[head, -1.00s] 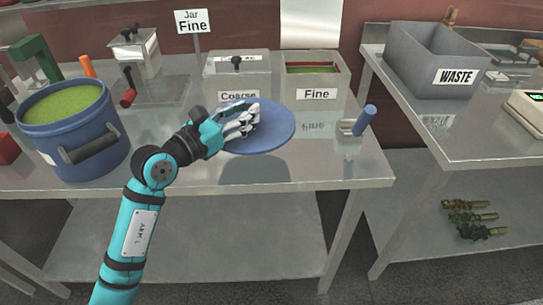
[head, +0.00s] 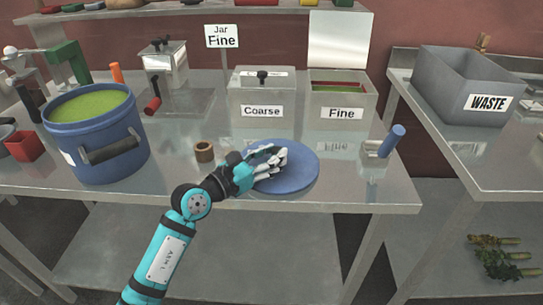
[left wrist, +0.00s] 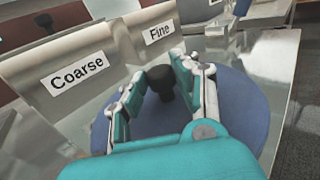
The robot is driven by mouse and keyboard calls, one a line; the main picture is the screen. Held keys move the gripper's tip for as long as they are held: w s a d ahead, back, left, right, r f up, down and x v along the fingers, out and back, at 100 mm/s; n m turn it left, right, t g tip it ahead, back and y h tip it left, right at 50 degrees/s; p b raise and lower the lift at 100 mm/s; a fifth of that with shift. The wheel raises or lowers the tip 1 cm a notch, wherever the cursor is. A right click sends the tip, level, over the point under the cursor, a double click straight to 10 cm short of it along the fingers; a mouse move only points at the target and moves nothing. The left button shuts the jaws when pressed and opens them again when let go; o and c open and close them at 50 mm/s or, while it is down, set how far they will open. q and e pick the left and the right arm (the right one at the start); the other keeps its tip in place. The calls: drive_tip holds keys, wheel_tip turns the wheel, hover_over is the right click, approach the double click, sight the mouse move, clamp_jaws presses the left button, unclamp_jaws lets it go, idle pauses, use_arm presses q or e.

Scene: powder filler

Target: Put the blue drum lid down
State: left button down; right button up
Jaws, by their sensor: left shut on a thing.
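The blue drum lid (head: 301,178) is a flat disc low over the front of the steel table, level or nearly so. It looks on the tabletop or barely above it; I cannot tell which. My left gripper (head: 272,162) is shut on the lid's black knob, which shows between the fingers in the left wrist view (left wrist: 160,78). The lid's blue disc also shows there (left wrist: 243,108), partly hidden by my fingers. The blue drum (head: 95,140) stands open at the left with green powder inside. My right gripper is not in view.
Behind the lid stand the Coarse box (head: 262,98) and the Fine box (head: 340,100). A blue-handled scoop (head: 390,143) lies to the right, and a brown ring (head: 204,151) is to the left. The table's front edge (head: 330,209) is close to the lid.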

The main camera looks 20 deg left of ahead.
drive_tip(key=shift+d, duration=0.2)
use_arm(q)
drive_tip(key=c, duration=1.4)
unclamp_jaws()
drive_tip(key=shift+f, duration=0.1)
drive_tip(key=o, duration=0.4)
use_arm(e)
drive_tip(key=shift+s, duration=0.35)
use_arm(q)
drive_tip(key=shift+s+r, duration=0.1)
drive_tip(key=shift+r, duration=0.1)
drive_tip(key=v, duration=0.7)
drive_tip(key=shift+s+a, duration=0.1)
drive_tip(key=shift+s, duration=0.1)
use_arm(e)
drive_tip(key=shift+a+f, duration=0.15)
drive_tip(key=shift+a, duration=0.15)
